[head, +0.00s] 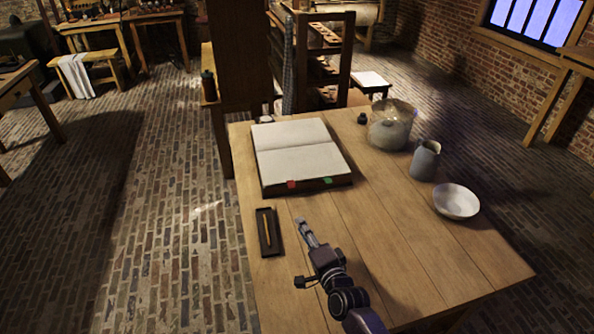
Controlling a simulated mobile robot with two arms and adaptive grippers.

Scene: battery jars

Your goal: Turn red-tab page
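A large open book (298,155) with blank pale pages lies on the wooden table. A red tab (291,184) sticks out at its near edge, left of the middle. A green tab (328,181) sits on the same edge further right. My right gripper (303,222) is over the table, a little nearer than the book's near edge and apart from it. Its fingers point toward the book, and nothing shows between them. They look close together, but I cannot tell whether they are open or shut. My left gripper is not in view.
A dark tray (264,247) with a slim stick stands left of my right gripper.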

